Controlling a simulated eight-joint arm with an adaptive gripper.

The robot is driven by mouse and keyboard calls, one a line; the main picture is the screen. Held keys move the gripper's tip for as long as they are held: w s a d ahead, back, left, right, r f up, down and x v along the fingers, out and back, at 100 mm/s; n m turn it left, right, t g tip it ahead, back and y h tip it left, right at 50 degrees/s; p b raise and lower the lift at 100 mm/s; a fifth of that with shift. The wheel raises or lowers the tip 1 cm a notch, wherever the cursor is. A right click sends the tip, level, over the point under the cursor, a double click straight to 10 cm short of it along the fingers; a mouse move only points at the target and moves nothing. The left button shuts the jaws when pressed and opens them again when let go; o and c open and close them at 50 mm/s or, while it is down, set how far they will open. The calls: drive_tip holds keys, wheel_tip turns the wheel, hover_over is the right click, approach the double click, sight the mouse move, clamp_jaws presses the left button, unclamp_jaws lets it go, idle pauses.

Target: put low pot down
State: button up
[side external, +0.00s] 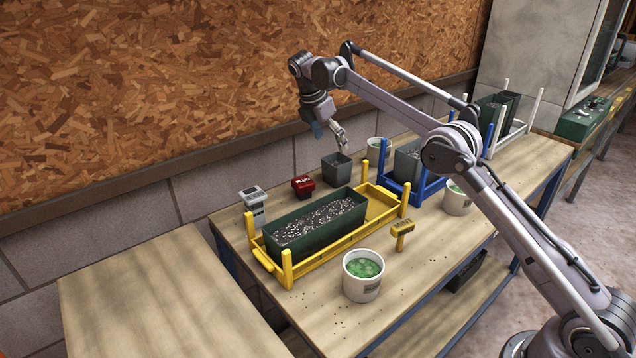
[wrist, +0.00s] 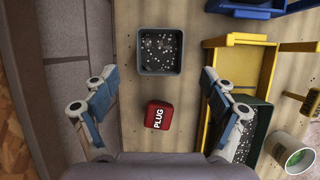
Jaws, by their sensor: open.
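A small square dark grey pot (side external: 337,170) stands upright on the wooden bench, near the wall and behind the yellow rack. It holds dark, white-flecked soil, seen from above in the wrist view (wrist: 160,52). I take it to be the low pot. My gripper (side external: 341,138) is open and empty just above the pot, apart from it. In the wrist view its two fingers (wrist: 158,92) are spread wide, and the pot shows beyond them, near the top middle.
A red PLUG block (side external: 303,186) sits beside the pot. The yellow rack (side external: 383,207) holds a long green soil trough (side external: 300,235). A blue rack (side external: 388,186) stands to the right.

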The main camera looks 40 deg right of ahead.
drive_tip(key=shift+s+a+r, duration=0.1)
drive_tip(key=shift+r, duration=0.25)
drive_tip(key=s+a+r+m+t+y, duration=0.1)
drive_tip(key=s+a+r+m+t, duration=0.1)
drive_tip(key=s+r+m, duration=0.35)
drive_tip(key=s+a+r+m+t+y, duration=0.1)
drive_tip(key=s+a+r+m+t, duration=0.15)
drive_tip(key=s, duration=0.55)
drive_tip(key=s+a+f+m+t+y, duration=0.1)
drive_tip(key=s+f+m, duration=0.4)
drive_tip(key=s, duration=0.6)
drive_tip(key=s+a+f+m+t+y, duration=0.1)
drive_tip(key=s+a+f+m, duration=0.2)
drive_tip(key=s, duration=0.8)
wheel_tip(320, 180, down, 2)
drive_tip(key=shift+a+f+m+t, duration=0.2)
drive_tip(key=shift+a+m+t, duration=0.2)
drive_tip(key=shift+m, duration=0.6)
